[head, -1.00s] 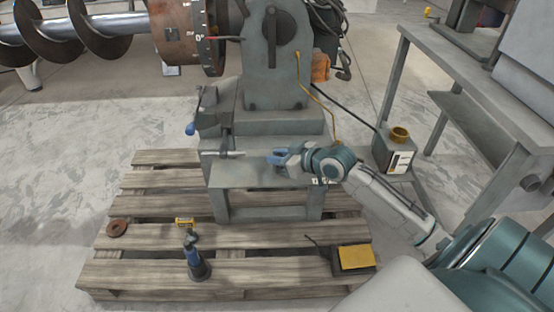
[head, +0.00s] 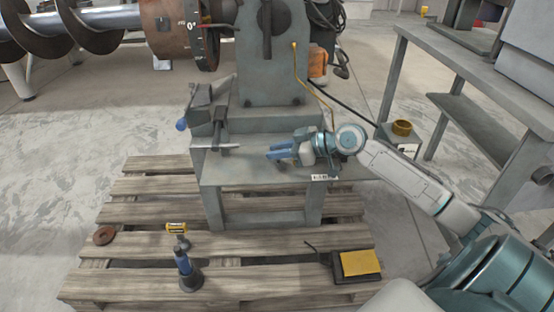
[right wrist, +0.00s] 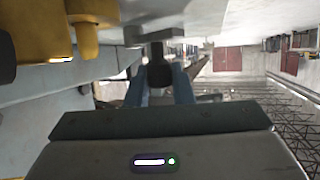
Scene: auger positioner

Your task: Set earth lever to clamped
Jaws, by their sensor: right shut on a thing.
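My right gripper (head: 272,153) is above the grey bench (head: 235,178), its blue fingers pointing left in the head view. In the right wrist view the fingers (right wrist: 159,92) close around a dark handle (right wrist: 158,68), which I take to be the earth lever. The fingers and wrist hide the lever in the head view, so I cannot read its setting. A small label plate (head: 323,177) is on the bench front edge below my wrist. My left gripper is not in view.
A vice-like clamp (head: 208,115) with a silver bar stands left of the gripper. A grey column (head: 275,70) rises behind, with a yellow cable beside it. A wooden pallet (head: 150,187) lies below, holding a blue-handled tool (head: 184,265) and a yellow-topped pedal (head: 358,262).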

